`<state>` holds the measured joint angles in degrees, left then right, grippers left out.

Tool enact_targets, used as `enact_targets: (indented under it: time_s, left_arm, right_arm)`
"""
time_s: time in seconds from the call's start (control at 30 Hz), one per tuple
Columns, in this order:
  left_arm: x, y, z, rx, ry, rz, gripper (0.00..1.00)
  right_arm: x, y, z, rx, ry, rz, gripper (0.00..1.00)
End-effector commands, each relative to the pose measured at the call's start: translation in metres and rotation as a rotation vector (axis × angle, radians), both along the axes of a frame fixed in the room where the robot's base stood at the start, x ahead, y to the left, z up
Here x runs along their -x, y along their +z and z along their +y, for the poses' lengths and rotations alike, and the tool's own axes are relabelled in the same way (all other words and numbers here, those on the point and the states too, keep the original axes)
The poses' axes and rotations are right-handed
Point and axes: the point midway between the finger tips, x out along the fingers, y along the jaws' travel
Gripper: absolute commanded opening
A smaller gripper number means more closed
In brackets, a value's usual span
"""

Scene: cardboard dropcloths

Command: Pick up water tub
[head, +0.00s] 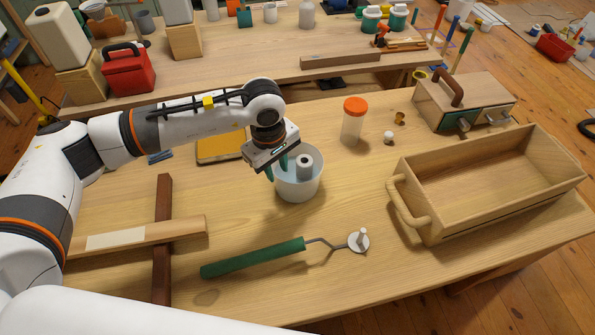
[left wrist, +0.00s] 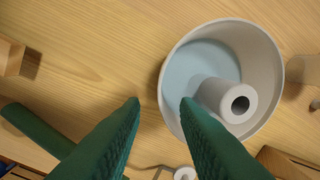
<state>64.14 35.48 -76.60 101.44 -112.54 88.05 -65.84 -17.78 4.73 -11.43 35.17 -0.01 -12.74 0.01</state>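The water tub (head: 299,188) is a round, pale grey-white tub with light blue inside, upright on the wooden table. A grey-white hollow cylinder (head: 304,167) stands inside it. Both show in the left wrist view, the tub (left wrist: 271,66) at right and the cylinder (left wrist: 226,100) within it. My left gripper (head: 276,168) is at the tub's left rim, green fingers pointing down. In the left wrist view the fingers (left wrist: 160,101) are apart with nothing clamped; one overlaps the tub's near-left wall, the other is outside it. Contact cannot be told. My right gripper is not visible.
A wooden open box with a handle (head: 431,230) stands at right. A green-handled tool (head: 254,258) lies in front of the tub. An orange-lidded jar (head: 352,122) stands behind right, a yellow pad (head: 220,147) behind left. Crossed wood strips (head: 163,220) lie left.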

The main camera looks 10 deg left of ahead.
Motion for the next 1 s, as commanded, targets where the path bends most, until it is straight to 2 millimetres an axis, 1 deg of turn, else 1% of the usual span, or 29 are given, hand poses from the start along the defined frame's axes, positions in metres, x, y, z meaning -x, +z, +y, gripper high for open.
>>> enact_targets:
  time_s: [0.03,0.1,0.27,0.37,0.47,0.53,0.6,0.7,0.9,0.97,1.0]
  left_arm:
    - [0.0,-0.006,0.0,-0.001,0.001,0.003,0.28]
    - [-0.001,-0.016,-0.001,0.0,0.001,0.003,0.28]
    - [-0.002,-0.026,-0.001,0.0,0.0,0.0,0.28]
    - [-0.003,-0.036,-0.002,-0.001,0.001,0.003,0.28]
    - [-0.006,-0.051,-0.003,-0.001,0.002,0.003,0.28]
    - [-0.007,-0.063,-0.004,0.0,0.002,0.003,0.28]
    - [-0.007,-0.071,-0.004,-0.001,0.001,0.001,0.28]
    - [-0.008,-0.077,-0.004,0.001,0.0,-0.001,0.28]
    - [-0.008,-0.077,-0.004,0.0,0.0,-0.001,0.28]
    - [-0.008,-0.077,-0.004,0.0,0.0,-0.001,0.2]
    - [-0.008,-0.077,-0.004,0.0,0.0,-0.001,0.13]
  right_arm:
    - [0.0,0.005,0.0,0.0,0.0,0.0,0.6]
    - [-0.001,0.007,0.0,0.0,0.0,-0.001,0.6]
    - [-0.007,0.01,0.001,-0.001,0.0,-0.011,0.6]
    - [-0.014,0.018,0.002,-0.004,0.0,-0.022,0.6]
    - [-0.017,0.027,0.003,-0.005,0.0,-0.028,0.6]
    - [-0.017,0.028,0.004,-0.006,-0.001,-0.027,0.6]
    - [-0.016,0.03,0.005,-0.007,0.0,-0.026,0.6]
    - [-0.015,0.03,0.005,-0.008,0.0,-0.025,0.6]
    - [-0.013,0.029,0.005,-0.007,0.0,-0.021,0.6]
    - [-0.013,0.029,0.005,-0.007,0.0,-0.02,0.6]
    - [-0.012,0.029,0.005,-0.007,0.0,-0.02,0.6]
